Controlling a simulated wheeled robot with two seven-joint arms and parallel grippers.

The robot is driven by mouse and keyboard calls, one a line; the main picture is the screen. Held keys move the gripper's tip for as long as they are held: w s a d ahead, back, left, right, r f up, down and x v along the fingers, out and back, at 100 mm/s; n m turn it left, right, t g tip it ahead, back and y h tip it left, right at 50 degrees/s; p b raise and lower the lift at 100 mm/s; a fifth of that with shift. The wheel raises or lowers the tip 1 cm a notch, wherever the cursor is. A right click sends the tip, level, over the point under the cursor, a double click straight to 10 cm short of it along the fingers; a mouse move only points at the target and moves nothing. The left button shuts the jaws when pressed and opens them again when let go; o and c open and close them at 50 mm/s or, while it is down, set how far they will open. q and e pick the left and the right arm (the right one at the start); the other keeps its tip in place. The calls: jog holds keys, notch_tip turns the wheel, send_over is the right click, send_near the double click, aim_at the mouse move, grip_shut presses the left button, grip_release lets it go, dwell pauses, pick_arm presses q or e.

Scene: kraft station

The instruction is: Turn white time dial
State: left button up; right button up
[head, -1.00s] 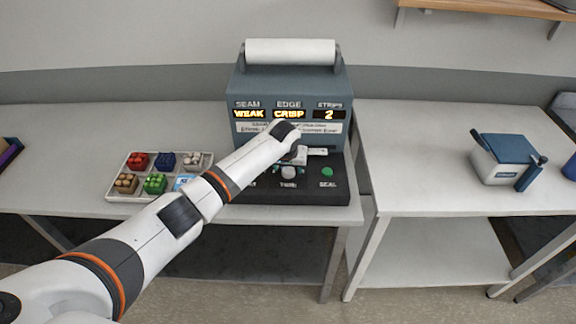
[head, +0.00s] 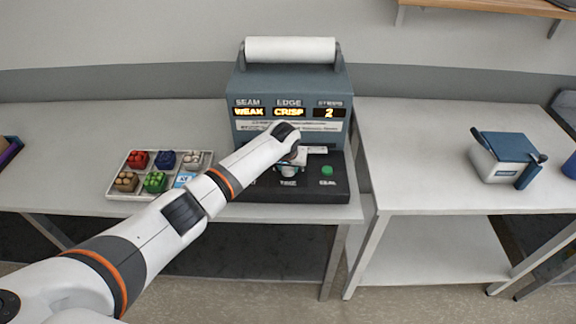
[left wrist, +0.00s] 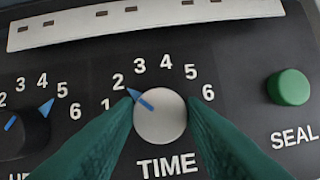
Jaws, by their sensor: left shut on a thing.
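The white time dial (left wrist: 161,118) sits on the black panel of the machine (head: 290,84), above the word TIME. Its blue pointer points up and left, at the 2 on a scale from 1 to 6. My left gripper (left wrist: 160,112) has its green fingers on both sides of the dial and is shut on it. In the head view the left gripper (head: 289,168) is over the panel and mostly covers the dial. The machine's displays read WEAK, CRISP and 2. My right gripper is not in view.
A green SEAL button (left wrist: 289,87) is right of the dial. A black knob (left wrist: 24,133) with a blue pointer is at its left. A tray of colored items (head: 125,197) lies left of the machine. A white box with a blue lid (head: 497,165) stands on the right table.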

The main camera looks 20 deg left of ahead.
pick_arm(q)
jog(key=shift+m, duration=0.3)
jog(key=shift+a+m+h, duration=0.1)
jog(key=shift+m+h, duration=0.4)
jog(key=shift+m, duration=0.5)
jog(key=m+h, duration=0.1)
jog(key=m, duration=0.1)
jog(key=shift+f+m+b, duration=0.1)
jog(key=shift+m+b, duration=0.2)
jog(key=shift+m, duration=0.1)
jog(key=m+b, duration=0.1)
jog(key=m, duration=0.1)
jog(key=m+h+b, duration=0.1)
jog(key=m, duration=0.1)
jog(key=shift+w+a+g+h+b, duration=0.1)
jog(key=shift+a+g+h+b, duration=0.05)
jog(key=shift+g+h+b, duration=0.2)
jog(key=shift+m+g+h+b, duration=0.25)
jog(key=shift+m+g+b, duration=0.1)
jog(key=shift+m+b, duration=0.7)
jog(key=shift+m, duration=0.25)
jog(key=o, duration=1)
jog(key=shift+r, duration=0.2)
